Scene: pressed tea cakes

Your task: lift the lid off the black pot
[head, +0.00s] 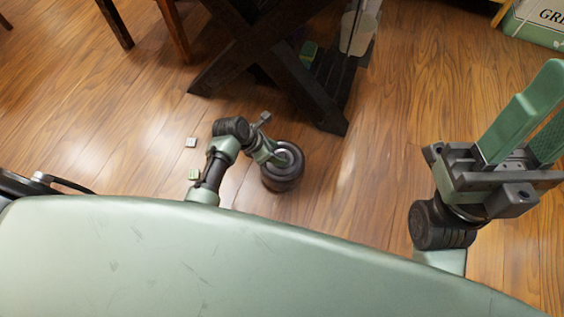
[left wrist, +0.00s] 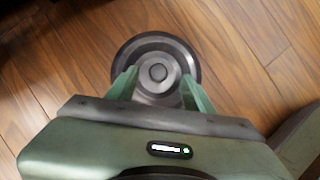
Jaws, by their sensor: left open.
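The black pot (head: 282,183) stands upright on the wooden floor near the middle of the head view. Its round lid with a small central knob (left wrist: 158,72) fills the middle of the left wrist view. My left gripper (left wrist: 158,78) is open over the lid, with one green finger on each side of the knob and a gap to it on both sides. In the head view my left gripper (head: 270,152) is at the pot's top and its fingers barely show. My right gripper (head: 540,110) is far off at the right, its green fingers apart and empty.
Dark crossed table legs (head: 300,90) stand behind the pot. A grey block (head: 191,142) and a green block (head: 193,174) lie left of my arm. The floor right of the pot is clear.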

